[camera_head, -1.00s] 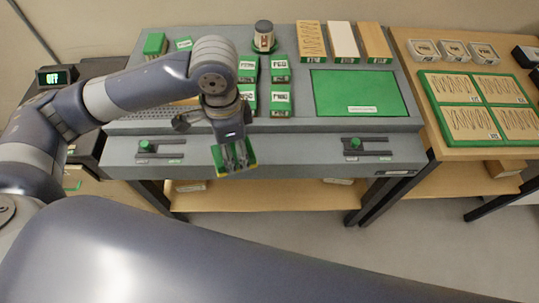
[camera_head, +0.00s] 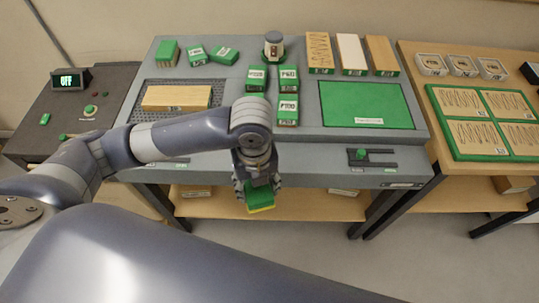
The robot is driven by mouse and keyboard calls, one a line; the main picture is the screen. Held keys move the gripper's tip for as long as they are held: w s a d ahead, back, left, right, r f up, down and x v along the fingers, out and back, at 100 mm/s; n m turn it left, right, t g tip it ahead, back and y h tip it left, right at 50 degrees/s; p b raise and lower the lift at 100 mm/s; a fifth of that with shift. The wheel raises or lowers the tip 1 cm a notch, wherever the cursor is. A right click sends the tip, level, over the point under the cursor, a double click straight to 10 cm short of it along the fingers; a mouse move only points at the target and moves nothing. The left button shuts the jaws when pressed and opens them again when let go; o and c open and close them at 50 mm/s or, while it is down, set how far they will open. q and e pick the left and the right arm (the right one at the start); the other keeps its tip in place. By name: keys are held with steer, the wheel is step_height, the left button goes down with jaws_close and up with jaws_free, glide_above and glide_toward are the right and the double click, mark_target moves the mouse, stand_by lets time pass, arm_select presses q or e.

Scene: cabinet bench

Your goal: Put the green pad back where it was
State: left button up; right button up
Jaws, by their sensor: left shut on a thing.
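The green pad (camera_head: 261,199), with a yellow lower edge, is in my left gripper (camera_head: 257,187). The gripper points down and its fingers are shut on the pad. It holds the pad in the air in front of the grey bench's front edge, above the wooden lower shelf. The upper part of the pad is hidden by the fingers. My right gripper is not in view.
The grey bench (camera_head: 225,151) carries several green labelled blocks (camera_head: 288,78), a wooden board (camera_head: 176,98) on a mesh, a green mat (camera_head: 365,104) and a small jar (camera_head: 273,45). A slider (camera_head: 361,154) sits on its front right. A wooden table (camera_head: 417,62) adjoins on the right.

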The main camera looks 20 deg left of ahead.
arm_select(q)
steer(key=m, duration=0.1)
steer(key=f+m, duration=0.1)
steer(key=m, duration=0.1)
steer(key=shift+s+d+f, duration=0.1)
steer(key=shift+s+d, duration=0.1)
steer(key=shift+d, duration=0.15)
steer(key=w+p, duration=0.1)
steer(key=w, duration=0.4)
steer(key=w+a+f+p, duration=0.1)
steer(key=w, duration=0.4)
steer(key=w+a+p, duration=0.1)
steer(key=w, duration=0.4)
steer(key=shift+w+a+f, duration=0.2)
steer(key=shift+w+a, duration=0.05)
steer(key=shift+w, duration=0.05)
step_height(320, 180, down, 3)
steer(key=shift+f+p, duration=0.1)
steer(key=shift+p, duration=0.6)
steer(key=shift+f, duration=0.2)
steer(key=shift+f, duration=0.2)
steer(key=o, duration=1)
steer(key=shift+r, duration=0.15)
